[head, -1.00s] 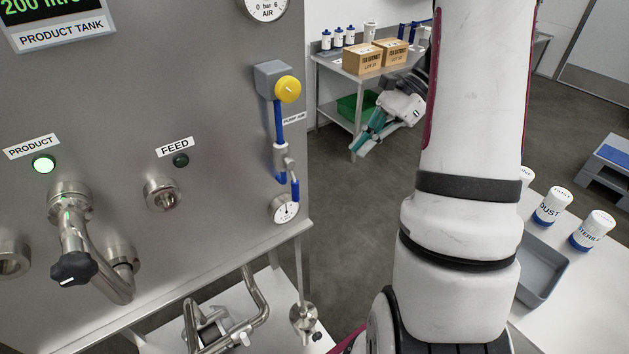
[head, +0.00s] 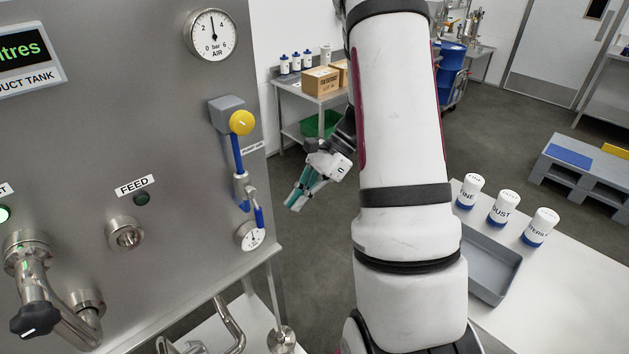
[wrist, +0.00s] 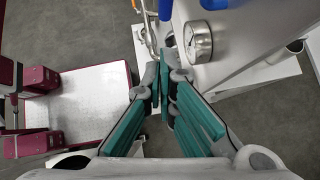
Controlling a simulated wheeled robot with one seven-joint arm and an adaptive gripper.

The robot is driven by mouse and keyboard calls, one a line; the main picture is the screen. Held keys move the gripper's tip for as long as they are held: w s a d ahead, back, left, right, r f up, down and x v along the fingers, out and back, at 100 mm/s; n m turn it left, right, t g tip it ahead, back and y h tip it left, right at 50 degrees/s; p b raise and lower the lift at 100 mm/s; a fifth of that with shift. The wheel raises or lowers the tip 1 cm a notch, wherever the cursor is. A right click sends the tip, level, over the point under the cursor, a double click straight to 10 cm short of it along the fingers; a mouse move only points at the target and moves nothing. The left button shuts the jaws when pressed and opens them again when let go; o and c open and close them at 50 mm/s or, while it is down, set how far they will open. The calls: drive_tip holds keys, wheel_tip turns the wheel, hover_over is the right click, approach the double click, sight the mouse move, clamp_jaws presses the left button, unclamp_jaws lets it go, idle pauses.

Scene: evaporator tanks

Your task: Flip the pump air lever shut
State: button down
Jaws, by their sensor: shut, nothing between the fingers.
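The pump air valve (head: 241,188) is a small metal body on a blue air line, below a yellow knob (head: 241,122). Its lever (head: 259,217) has a blue grip and hangs down, roughly along the line.
The steel panel (head: 170,90) carries an AIR gauge (head: 212,35), a FEED fitting (head: 124,233) and pipes at lower left. A bench (head: 570,290) with a grey tray (head: 490,265) and white tubs stands right. Open floor lies beyond the panel edge.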

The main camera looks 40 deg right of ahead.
sight(257, 209)
drive_tip(key=shift+w+a+f+p, duration=0.15)
drive_tip(key=shift+a+p, duration=0.1)
drive_tip(key=shift+a, duration=0.55)
drive_tip(key=shift+w+a+f+p, duration=0.1)
drive_tip(key=shift+w+a+p, duration=0.1)
drive_tip(key=shift+a, duration=0.55)
drive_tip(key=shift+w+a+f+p, duration=0.15)
drive_tip(key=shift+a+p, duration=0.1)
drive_tip(key=shift+a, duration=0.55)
